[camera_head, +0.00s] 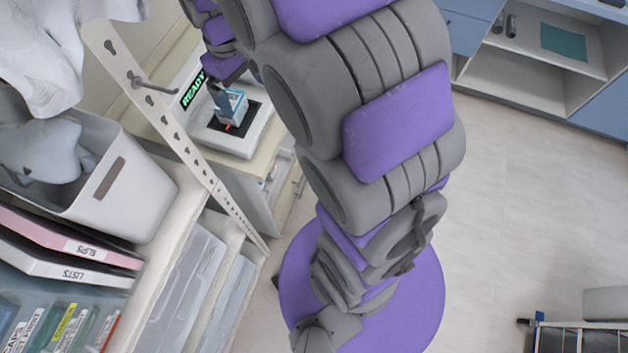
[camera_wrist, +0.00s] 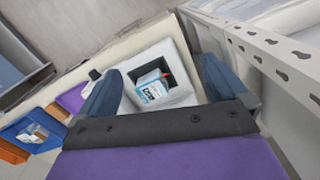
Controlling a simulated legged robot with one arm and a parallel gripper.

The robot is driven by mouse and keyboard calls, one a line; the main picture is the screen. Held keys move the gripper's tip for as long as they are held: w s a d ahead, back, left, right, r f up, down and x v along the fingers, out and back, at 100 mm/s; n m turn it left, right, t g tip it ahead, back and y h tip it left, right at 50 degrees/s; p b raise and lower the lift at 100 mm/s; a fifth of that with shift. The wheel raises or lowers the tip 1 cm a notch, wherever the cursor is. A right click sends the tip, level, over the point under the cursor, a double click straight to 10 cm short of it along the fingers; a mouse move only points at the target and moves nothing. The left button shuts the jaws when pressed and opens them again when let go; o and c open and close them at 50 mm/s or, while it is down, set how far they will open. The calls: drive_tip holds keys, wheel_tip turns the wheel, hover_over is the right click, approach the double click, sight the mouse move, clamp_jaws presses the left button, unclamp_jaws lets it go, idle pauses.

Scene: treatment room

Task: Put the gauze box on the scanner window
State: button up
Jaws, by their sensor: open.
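The gauze box (camera_head: 231,107), small, white and blue, stands on the dark square scanner window (camera_head: 244,128). In the wrist view the box (camera_wrist: 152,90) sits on the left part of the dark window (camera_wrist: 180,92), and red light shows at its edge. The white scanner (camera_head: 212,138) has a display with green "READY" text. My gripper (camera_head: 222,90) is just above the box, partly hidden behind my arm in the head view. In the wrist view my gripper (camera_wrist: 161,68) is open, one blue-grey finger on each side of the box with gaps between.
A perforated metal upright (camera_head: 178,130) with a hook stands close left of the scanner. A shelf holds a grey bin (camera_head: 135,185) and binders (camera_head: 75,250). Blue and orange bins (camera_wrist: 25,132) show in the wrist view. Open floor (camera_head: 530,190) lies at the right.

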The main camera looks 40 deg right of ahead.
drive_tip(key=s+m+g, duration=0.1)
drive_tip(key=s+m, duration=0.3)
drive_tip(key=s, duration=2.2)
drive_tip(key=shift+a+r, duration=0.15)
drive_tip(key=shift+a, duration=0.1)
drive_tip(key=shift+f+b, duration=0.45)
drive_tip(key=shift+f, duration=0.05)
